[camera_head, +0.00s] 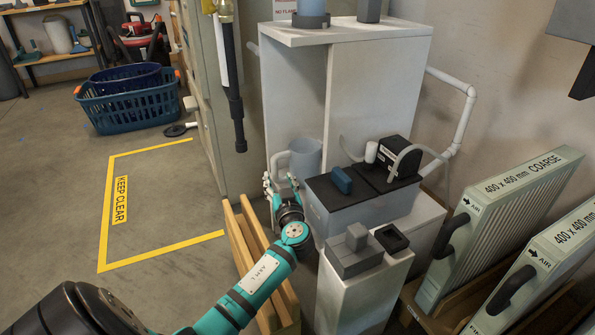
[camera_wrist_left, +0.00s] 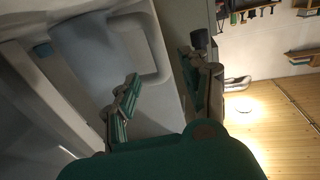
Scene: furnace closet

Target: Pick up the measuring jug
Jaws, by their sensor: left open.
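The measuring jug (camera_head: 306,157) is a translucent blue-grey vessel with a handle on its left side. It stands in the recess of the pale cabinet, behind the grey box. My left gripper (camera_head: 281,188) is open just in front and to the left of the jug, below its handle. In the left wrist view the jug (camera_wrist_left: 88,55) shows at upper left. Its handle (camera_wrist_left: 160,50) appears between the two spread fingers of my left gripper (camera_wrist_left: 166,85); I cannot tell if they touch it. The lower part of the jug is partly hidden in the head view. My right gripper is not in view.
A grey box with a black pump (camera_head: 397,151) and blue block (camera_head: 342,180) stands right of the gripper. A pale pedestal (camera_head: 352,290) is in front. Filters (camera_head: 500,220) stand at right. The yellow-marked floor (camera_head: 165,205) is clear.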

